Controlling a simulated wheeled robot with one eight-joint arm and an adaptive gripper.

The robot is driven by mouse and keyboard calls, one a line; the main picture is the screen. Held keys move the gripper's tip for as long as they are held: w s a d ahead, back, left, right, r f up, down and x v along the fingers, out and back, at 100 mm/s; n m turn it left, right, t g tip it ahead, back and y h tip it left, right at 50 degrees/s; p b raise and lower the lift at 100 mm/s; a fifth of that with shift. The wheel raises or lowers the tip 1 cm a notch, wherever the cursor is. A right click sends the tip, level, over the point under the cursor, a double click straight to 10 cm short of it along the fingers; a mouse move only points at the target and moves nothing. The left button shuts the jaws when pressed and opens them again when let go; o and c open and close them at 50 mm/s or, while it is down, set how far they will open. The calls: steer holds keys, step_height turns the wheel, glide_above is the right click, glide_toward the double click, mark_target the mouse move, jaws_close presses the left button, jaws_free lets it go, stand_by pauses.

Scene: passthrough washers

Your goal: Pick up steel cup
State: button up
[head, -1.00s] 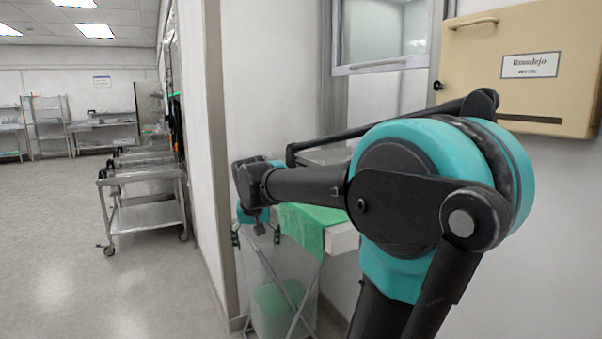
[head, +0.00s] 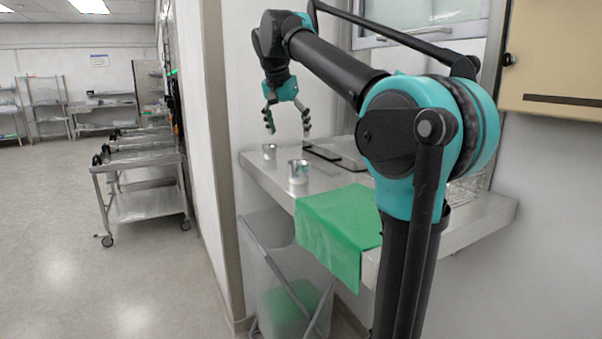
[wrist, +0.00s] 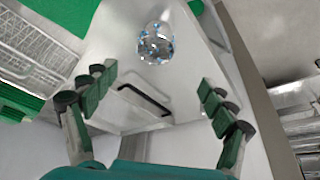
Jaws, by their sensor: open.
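A green cloth (head: 338,225) hangs over the shelf's front edge. A flat tray with a black handle (head: 347,148) lies behind the cups. A wire basket (head: 463,190) stands right of my arm. A window hatch (head: 430,20) is above. Carts (head: 145,190) stand left, with open floor.

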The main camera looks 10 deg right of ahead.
mark_target(298, 167)
steer(key=x, duration=0.8)
steer(key=shift+d+f, duration=0.1)
steer(key=shift+f, duration=0.25)
steer(key=shift+s+d+x, duration=0.1)
steer(key=shift+s+x, duration=0.05)
steer(key=shift+x, duration=1.2)
steer(key=shift+s+d+x, duration=0.15)
steer(key=shift+x, duration=1.2)
steer(key=shift+c, duration=0.4)
steer(key=c, duration=1.2)
